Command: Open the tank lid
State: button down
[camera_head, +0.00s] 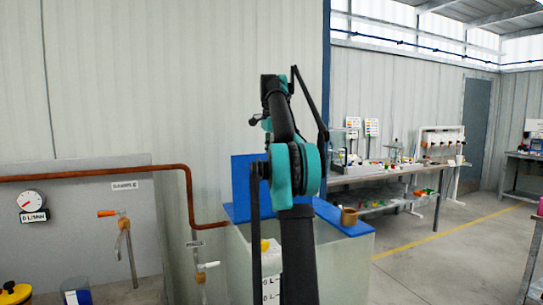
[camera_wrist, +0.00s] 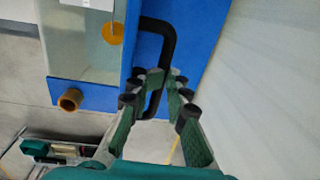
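The tank (camera_head: 345,265) is a clear box with a blue top, in the middle of the head view behind my arm. Its blue lid (camera_head: 240,187) stands raised at the back, near the wall. In the wrist view the lid (camera_wrist: 205,25) is a blue panel with a black bar handle (camera_wrist: 166,45). My gripper (camera_wrist: 167,77) is at the lower part of the handle, its fingers apart with a narrow gap between the tips. The left fingertip overlaps the handle; I cannot tell whether they touch. The gripper is not clearly visible in the head view.
A tan pipe stub (camera_head: 349,216) stands on the tank's blue rim. A copper pipe (camera_head: 188,195) runs along the wall at left, with a gauge (camera_head: 33,216) and valves. A workbench (camera_head: 385,178) stands behind at right. The floor at right is open.

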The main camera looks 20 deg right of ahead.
jog(key=shift+w+a+f, duration=0.2)
jog(key=shift+w+f, duration=0.5)
jog(key=shift+w, duration=0.3)
jog(key=c, duration=2)
grip_release()
jog(key=shift+c, duration=0.2)
jog(key=shift+o, duration=1.3)
jog(key=shift+w+f, duration=0.2)
jog(key=shift+o, duration=1)
jog(key=shift+s, duration=0.1)
jog(key=shift+d, duration=0.2)
jog(key=shift+r, duration=0.1)
